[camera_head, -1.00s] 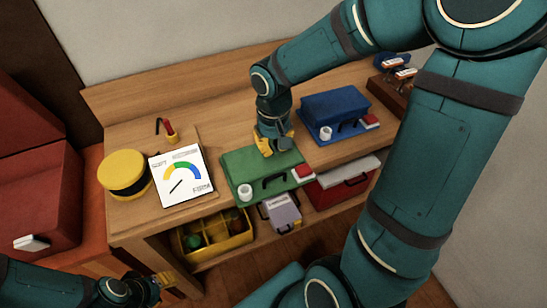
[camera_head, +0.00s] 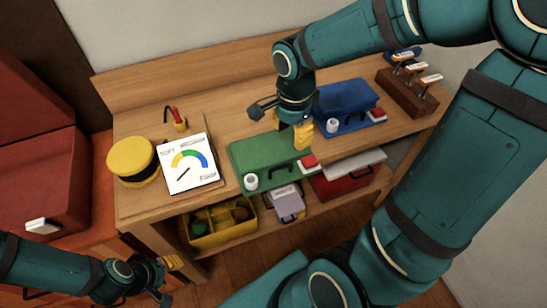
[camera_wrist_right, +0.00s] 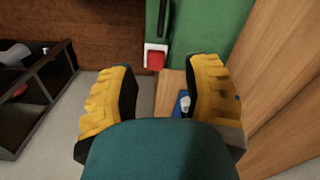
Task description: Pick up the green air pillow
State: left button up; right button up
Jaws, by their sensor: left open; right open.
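The green air pillow (camera_head: 262,153) lies flat on the wooden bench, with a dark handle, a white round cap and a red-and-white piece at its front edge. It also shows in the right wrist view at the top (camera_wrist_right: 205,35). My right gripper (camera_head: 284,124) is open and empty over the pillow's back right part; I cannot tell whether it touches. In the right wrist view its two yellow fingers (camera_wrist_right: 160,95) are wide apart, with the red-and-white piece beyond them. My left gripper (camera_head: 167,280) is open and empty at the lower left, away from the bench top.
A blue case-like pillow (camera_head: 345,100) lies right of the green one. A gauge sign (camera_head: 187,165) and a yellow round object (camera_head: 132,160) stand left. Below are a yellow bin (camera_head: 222,232), a grey item (camera_head: 286,203) and a red case (camera_head: 345,183). A brown rack (camera_head: 408,92) stands far right.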

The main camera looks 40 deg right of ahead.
aim_at(291, 164)
jog(key=shift+m, duration=0.4)
notch_tip(291, 164, down, 8)
jog(key=shift+d+f+b, duration=0.1)
jog(key=shift+f+b, duration=0.1)
jog(key=shift+b, duration=0.9)
jog(key=f, duration=0.1)
jog(key=f+b, duration=0.1)
jog(key=f, duration=0.2)
jog(key=shift+d+f, duration=0.3)
jog(key=shift+s+f, duration=0.1)
jog(key=shift+f, duration=0.4)
jog(key=shift+c, duration=0.3)
jog(key=shift+s+a, duration=0.1)
grip_shut()
jog(key=shift+s, duration=0.15)
jog(key=shift+b, duration=0.3)
